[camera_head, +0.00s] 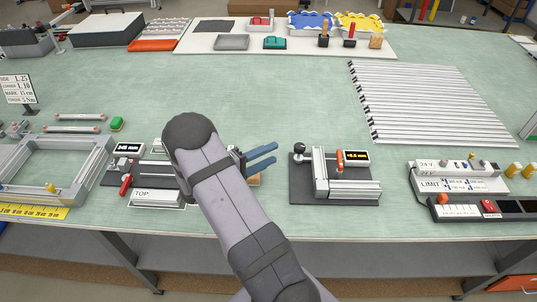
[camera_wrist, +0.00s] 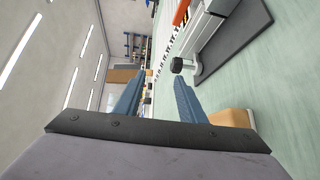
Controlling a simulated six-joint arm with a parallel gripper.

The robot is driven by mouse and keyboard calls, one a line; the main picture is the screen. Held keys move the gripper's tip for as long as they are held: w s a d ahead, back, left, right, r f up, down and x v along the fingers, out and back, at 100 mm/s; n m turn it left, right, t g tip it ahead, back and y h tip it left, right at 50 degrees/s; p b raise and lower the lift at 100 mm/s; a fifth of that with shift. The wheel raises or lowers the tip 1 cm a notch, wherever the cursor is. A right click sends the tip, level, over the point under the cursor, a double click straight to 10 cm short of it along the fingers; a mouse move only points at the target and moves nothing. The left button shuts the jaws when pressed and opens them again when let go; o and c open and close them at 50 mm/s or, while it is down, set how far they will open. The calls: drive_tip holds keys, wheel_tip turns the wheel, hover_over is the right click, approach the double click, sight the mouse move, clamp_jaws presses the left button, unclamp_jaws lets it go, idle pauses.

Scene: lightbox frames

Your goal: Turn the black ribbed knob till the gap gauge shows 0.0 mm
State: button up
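The black ribbed knob (camera_head: 299,149) is at the left end of a grey metal fixture (camera_head: 345,187) on a dark base plate, right of my gripper. The gap gauge (camera_head: 355,157) on this fixture is a small black display with orange digits, too small to read surely. My gripper (camera_head: 268,154) has two blue fingers, spread apart with nothing between them, pointing right towards the fixture. The gripper is short of the knob, not touching it. In the wrist view, the knob (camera_wrist: 177,65) lies just beyond the fingertips (camera_wrist: 159,77), near the right finger's tip.
An orange handle (camera_head: 340,163) stands on the fixture. Left, partly behind my arm, is another fixture with a white-digit display (camera_head: 128,148) and red handle (camera_head: 125,184). A tan block (camera_wrist: 234,118) sits beside the right finger. Slim rails (camera_head: 430,100) lie behind right; the green mat's middle is clear.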

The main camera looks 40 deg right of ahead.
sight(296, 151)
drive_tip(key=shift+m+t+h, duration=0.5)
drive_tip(key=shift+m+t, duration=0.2)
drive_tip(key=shift+m, duration=0.1)
drive_tip(key=s+d+f+b, duration=0.1)
drive_tip(key=d, duration=0.1)
drive_tip(key=s+d+f+b, duration=0.3)
drive_tip(key=d+b, duration=0.1)
drive_tip(key=d, duration=0.1)
drive_tip(key=shift+s+f, duration=0.25)
drive_tip(key=shift+f, duration=0.05)
drive_tip(key=shift+w+d+f+n+t+b, duration=0.1)
drive_tip(key=shift+w+f+n+t+b, duration=0.05)
drive_tip(key=shift+w+n+t+b, duration=0.15)
drive_tip(key=shift+w+a+f+n+t+b, duration=0.2)
drive_tip(key=shift+w+f+n+t, duration=0.1)
drive_tip(key=shift+w+n, duration=0.35)
drive_tip(key=shift+w+a+f+n+t+b, duration=0.15)
drive_tip(key=shift+w+n+t, duration=0.15)
drive_tip(key=shift+w+n, duration=0.35)
drive_tip(key=shift+d+r+p, duration=0.15)
drive_tip(key=shift+d+p, duration=0.8)
drive_tip(key=shift+d, duration=1.85)
drive_tip(key=shift+w+d, duration=0.2)
drive_tip(key=shift+d, duration=0.75)
clamp_jaws()
